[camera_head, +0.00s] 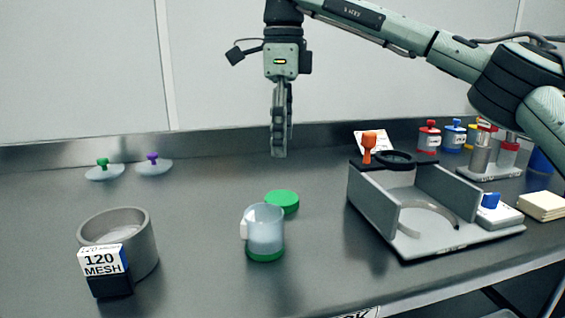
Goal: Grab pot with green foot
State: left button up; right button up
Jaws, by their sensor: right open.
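A clear pot with a green foot (264,232) stands upright on the metal table in the middle of the head view. It has a white label or tab on its left side. A green lid-like disc (283,201) lies just behind it, partly hidden by the pot. My right gripper (279,153) hangs pointing down behind and above the pot, apart from it, with nothing held. Its fingers are seen nearly edge-on, so the gap barely shows, but it is open. My left gripper is out of the picture.
A grey sieve ring labelled 120 MESH (120,240) stands at the left. Two small knobbed lids (153,167) lie behind it. The table around the pot's front is clear.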

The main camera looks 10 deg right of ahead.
aim_at(261, 225)
jog(key=k, duration=1.5)
